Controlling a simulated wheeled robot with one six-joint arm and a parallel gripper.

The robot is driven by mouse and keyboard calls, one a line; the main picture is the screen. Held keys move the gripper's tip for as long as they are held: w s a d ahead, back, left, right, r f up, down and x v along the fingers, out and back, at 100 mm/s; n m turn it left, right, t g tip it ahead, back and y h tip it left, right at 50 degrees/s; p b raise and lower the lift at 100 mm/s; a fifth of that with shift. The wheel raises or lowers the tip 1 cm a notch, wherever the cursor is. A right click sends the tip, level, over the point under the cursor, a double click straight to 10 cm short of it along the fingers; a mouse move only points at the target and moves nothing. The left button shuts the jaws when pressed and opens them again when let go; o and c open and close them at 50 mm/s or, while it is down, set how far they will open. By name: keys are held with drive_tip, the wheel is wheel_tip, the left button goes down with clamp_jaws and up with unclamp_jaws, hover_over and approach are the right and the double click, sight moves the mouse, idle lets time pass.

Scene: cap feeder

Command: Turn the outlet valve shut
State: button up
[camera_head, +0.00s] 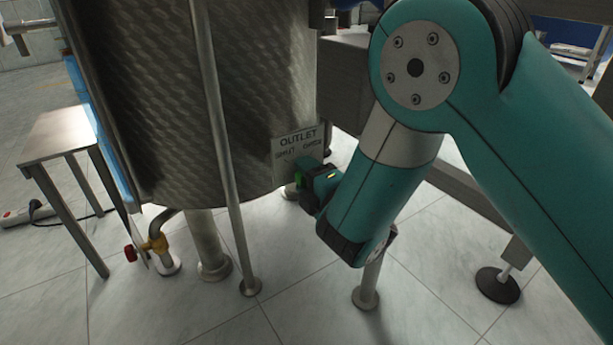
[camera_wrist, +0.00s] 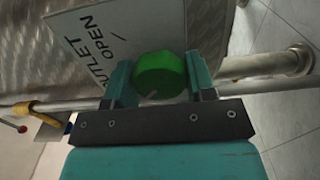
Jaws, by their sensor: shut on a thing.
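The outlet valve's round green knob (camera_wrist: 160,74) sits between the two fingers of my gripper (camera_wrist: 160,85) in the wrist view. The fingers are shut on the knob, one on each side. A white plate lettered OUTLET (camera_head: 297,142) is on the steel tank (camera_head: 200,110) just above the valve; the plate also shows in the wrist view (camera_wrist: 100,38), where OUTLET and OPEN can be read. In the head view my gripper (camera_head: 304,182) reaches the tank's lower right side and mostly hides the knob.
A second valve with a red handle and brass body (camera_head: 152,244) is low at the left. A small metal table (camera_head: 62,134) stands left of the tank. Metal legs (camera_head: 226,150) stand around the tank, and a steel beam (camera_head: 455,182) runs behind my arm. The front floor is clear.

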drive_tip(key=o, duration=0.9)
